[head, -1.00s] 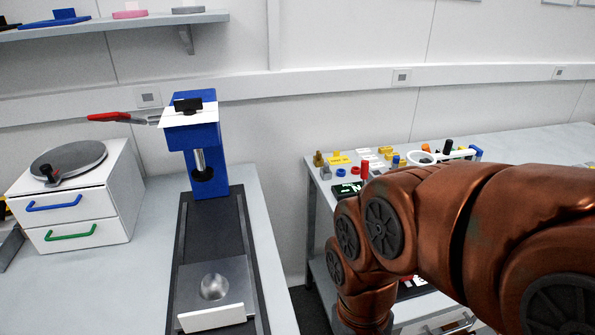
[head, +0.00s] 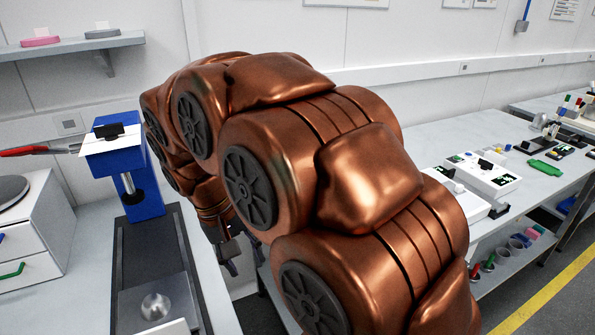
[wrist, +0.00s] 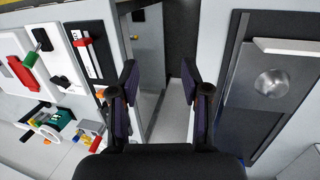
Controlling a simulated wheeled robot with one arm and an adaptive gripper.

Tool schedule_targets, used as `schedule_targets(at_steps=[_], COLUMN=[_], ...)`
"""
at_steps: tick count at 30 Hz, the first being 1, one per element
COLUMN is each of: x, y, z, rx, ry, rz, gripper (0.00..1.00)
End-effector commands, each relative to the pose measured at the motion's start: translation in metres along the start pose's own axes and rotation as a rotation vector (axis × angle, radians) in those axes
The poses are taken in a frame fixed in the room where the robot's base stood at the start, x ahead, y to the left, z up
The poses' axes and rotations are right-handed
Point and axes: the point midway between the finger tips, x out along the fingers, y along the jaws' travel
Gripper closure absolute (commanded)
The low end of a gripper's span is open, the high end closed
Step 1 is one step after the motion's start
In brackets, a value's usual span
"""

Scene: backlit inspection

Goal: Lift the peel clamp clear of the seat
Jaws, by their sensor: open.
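My gripper (head: 232,262) points down beside the left bench's right edge, partly hidden by my arm. In the wrist view my gripper (wrist: 158,76) is open and empty, its two dark fingers apart over the gap between benches. A blue stand (head: 126,160) has a white plate (head: 97,142) on top with a black block (head: 108,131) on it. A red-handled tool (head: 24,151) with a grey end reaches the plate from the left. I cannot tell which piece is the peel clamp. My gripper is right of the stand, touching none of these.
A dark base with a metal plate and ball (head: 155,306) lies before the stand; the ball also shows in the wrist view (wrist: 272,84). A white drawer unit (head: 30,235) stands at left. The right bench (head: 440,150) holds several small items. My arm hides much of the middle.

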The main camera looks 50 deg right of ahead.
Motion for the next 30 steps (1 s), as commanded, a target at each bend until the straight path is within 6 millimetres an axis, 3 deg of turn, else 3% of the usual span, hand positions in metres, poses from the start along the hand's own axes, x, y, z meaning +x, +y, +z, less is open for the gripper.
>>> schedule_targets(at_steps=[3,13,21,30], x=[-0.014,-0.035,-0.040,-0.032], y=[0.010,0.043,0.074,0.111], z=[-0.039,-0.136,-0.208,-0.275], rx=[0.087,0.349,0.577,0.845], ry=[0.007,0.041,0.077,0.128], rz=[0.039,0.147,0.232,0.321], gripper=[0.53,0.53,0.53,0.53])
